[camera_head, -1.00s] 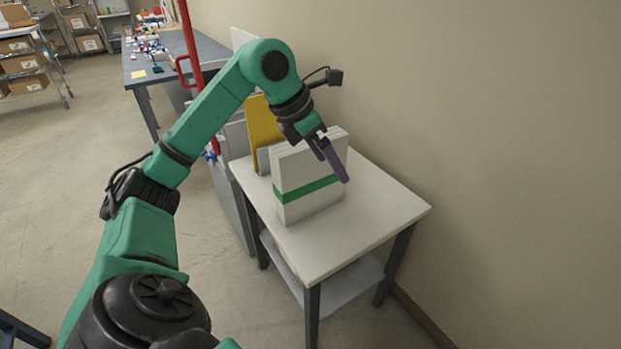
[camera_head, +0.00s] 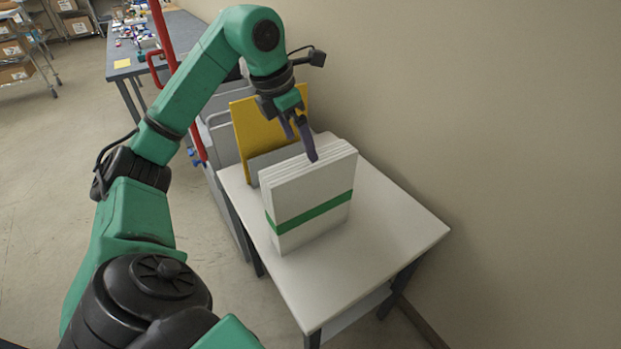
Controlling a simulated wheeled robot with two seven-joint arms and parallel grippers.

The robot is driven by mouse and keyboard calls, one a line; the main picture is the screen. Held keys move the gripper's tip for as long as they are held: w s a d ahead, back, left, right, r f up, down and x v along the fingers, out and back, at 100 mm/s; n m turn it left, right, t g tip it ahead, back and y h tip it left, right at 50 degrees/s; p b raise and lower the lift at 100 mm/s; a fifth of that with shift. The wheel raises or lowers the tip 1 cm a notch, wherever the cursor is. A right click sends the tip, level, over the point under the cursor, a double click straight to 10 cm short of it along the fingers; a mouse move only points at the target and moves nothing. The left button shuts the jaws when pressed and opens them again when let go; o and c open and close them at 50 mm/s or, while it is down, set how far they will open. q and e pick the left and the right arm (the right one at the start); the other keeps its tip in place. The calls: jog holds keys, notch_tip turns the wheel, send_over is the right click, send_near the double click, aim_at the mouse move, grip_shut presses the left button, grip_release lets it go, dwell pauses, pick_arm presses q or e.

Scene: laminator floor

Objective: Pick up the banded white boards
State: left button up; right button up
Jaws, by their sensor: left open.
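The white boards (camera_head: 308,192) stand upright as a stack on a small white table, with a green band (camera_head: 312,212) around their lower middle. My left gripper (camera_head: 301,150) points down at the top edge of the boards, near their back side. Its dark fingers are apart and hold nothing. One finger overlaps the top of the stack in the picture; I cannot tell whether it touches. My right gripper is not in view.
The white table (camera_head: 390,235) has free room to the right and front of the boards. A yellow panel (camera_head: 246,130) stands behind them at the left. A beige wall (camera_head: 480,110) runs along the right. A grey workbench (camera_head: 185,45) stands farther back.

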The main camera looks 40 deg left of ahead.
aim_at(308, 164)
pick_arm(q)
jog(key=f, duration=0.2)
jog(key=d+f, duration=0.1)
jog(key=f, duration=0.2)
jog(key=shift+w+d+f, duration=0.3)
jog(key=shift+d, duration=0.1)
jog(key=x, duration=0.2)
jog(key=p+x, duration=0.1)
jog(key=x, duration=0.3)
jog(key=shift+w+a+f+p, duration=0.2)
jog(key=shift+p, duration=0.15)
jog(key=shift+f, duration=0.15)
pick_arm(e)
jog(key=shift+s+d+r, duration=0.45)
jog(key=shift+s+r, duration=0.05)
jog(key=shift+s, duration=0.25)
pick_arm(q)
jog(key=shift+f+b, duration=0.2)
jog(key=shift+b, duration=0.1)
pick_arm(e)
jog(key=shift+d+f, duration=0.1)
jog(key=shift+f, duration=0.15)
pick_arm(q)
grip_shut()
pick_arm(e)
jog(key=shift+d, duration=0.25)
